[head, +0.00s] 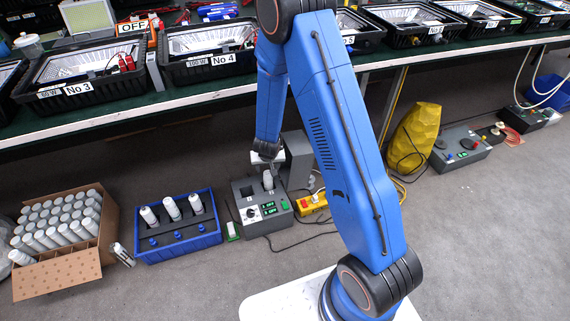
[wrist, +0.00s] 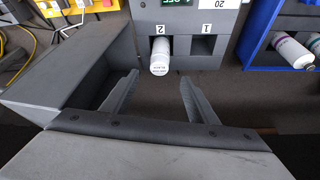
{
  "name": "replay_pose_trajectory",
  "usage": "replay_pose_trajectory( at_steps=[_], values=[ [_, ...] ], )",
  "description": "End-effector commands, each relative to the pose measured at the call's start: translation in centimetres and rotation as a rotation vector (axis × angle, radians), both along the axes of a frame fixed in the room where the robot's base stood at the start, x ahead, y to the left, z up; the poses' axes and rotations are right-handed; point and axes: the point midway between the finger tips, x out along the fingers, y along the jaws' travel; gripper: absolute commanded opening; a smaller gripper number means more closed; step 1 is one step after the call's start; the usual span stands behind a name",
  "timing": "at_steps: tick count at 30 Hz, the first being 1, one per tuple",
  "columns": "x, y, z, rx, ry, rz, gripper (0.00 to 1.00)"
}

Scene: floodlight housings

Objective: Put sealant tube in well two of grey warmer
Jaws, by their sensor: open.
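The grey warmer (head: 247,223) stands on the floor in the middle of the head view, and it also shows at the top of the wrist view (wrist: 180,22). A white sealant tube (wrist: 160,56) stands in the well marked 2. The well marked 1 (wrist: 203,45) looks empty. The tube also shows in the head view (head: 268,181). My gripper (wrist: 160,82) is open, its two fingers spread wide, with nothing between them. In the head view my gripper (head: 267,159) is above the warmer, close over the tube.
A blue rack (head: 180,248) with three white tubes stands left of the warmer. A cardboard box (head: 65,275) full of white tubes is further left. A bench (head: 130,116) with floodlight housings runs behind. A yellow power strip (head: 312,203) and cables lie right of the warmer.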

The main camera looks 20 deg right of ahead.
Motion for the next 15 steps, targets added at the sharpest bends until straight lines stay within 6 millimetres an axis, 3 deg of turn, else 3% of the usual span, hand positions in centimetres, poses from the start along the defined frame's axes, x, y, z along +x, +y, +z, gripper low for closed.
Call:
replay_pose_trajectory(
  at_steps=[4, 7, 15],
  values=[
    [0.0, 0.1, 0.8, 0.008, -0.005, 0.003, 0.54],
    [0.0, 0.4, 2.8, 0.028, -0.013, 0.012, 0.54],
    [-1.3, 1.2, 11.6, 0.110, -0.037, 0.065, 0.54]
  ],
)
